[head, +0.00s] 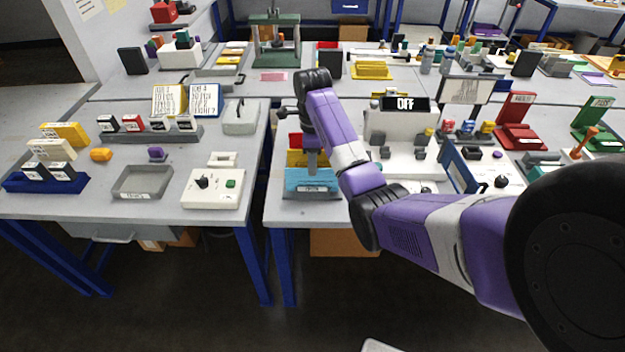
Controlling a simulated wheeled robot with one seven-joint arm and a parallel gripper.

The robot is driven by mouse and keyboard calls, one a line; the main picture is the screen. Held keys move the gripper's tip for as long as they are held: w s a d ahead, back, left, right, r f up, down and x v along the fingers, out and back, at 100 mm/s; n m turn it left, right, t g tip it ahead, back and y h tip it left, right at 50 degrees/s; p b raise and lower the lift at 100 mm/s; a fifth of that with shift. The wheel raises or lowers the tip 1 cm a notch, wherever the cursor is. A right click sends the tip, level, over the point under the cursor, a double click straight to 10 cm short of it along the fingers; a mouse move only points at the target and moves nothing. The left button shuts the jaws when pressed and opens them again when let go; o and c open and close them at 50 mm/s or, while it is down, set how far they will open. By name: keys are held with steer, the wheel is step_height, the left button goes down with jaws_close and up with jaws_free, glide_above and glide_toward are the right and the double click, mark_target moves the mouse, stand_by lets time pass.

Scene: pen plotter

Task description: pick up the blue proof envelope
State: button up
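A light blue item (300,184), which looks like the blue proof envelope, is at the front left edge of the right-hand table. It has a dark label on its front face, too small to read.
My arm crosses over the right-hand table. A white machine with an "OFF" display (405,103) stands right of my gripper. A gap separates this table from the left table, which holds a white control box (213,190) and a grey tray (143,195).

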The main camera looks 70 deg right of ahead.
mark_target(312, 180)
step_height(312, 180, down, 6)
steer(key=shift+r+p, duration=0.1)
steer(key=shift+p, duration=0.4)
steer(key=shift+c, duration=0.4)
jaws_close()
